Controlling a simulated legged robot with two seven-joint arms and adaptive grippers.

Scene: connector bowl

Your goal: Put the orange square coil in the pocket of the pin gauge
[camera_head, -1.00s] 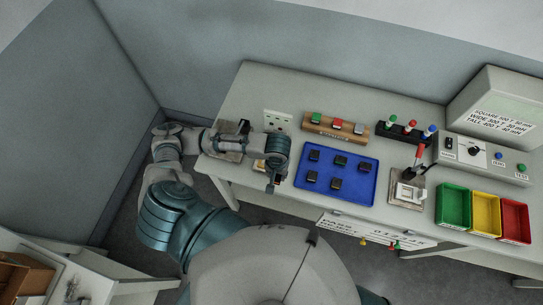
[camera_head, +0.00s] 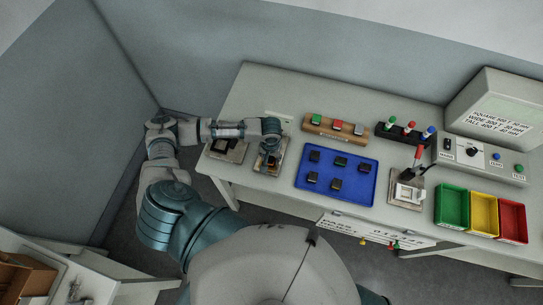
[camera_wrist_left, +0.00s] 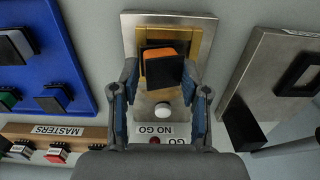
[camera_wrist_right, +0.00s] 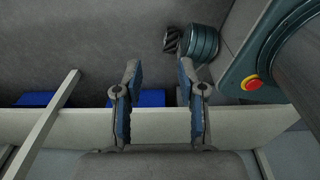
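The orange square coil (camera_wrist_left: 164,50), with a black square face, stands at the brass pocket (camera_wrist_left: 206,40) of the pin gauge. I cannot tell whether it is fully seated. The gauge's metal plate (camera_wrist_left: 129,28) carries a white knob and a GO / NO GO label. My left gripper (camera_wrist_left: 161,72) is open, with its fingertips on either side of the coil and apparently small gaps. In the head view my left gripper (camera_head: 270,148) is over the gauge plate (camera_head: 262,171) and hides much of it. My right gripper (camera_wrist_right: 160,70) is open and empty, above the floor.
Left of the gauge lies another metal fixture (camera_head: 241,152) with a black square frame. Right of it are a blue tray (camera_head: 361,192) with several black-faced coils and a wooden MASTERS rack (camera_head: 318,131). Further right stand a lever fixture (camera_head: 393,198) and green, yellow and red bins (camera_head: 484,232).

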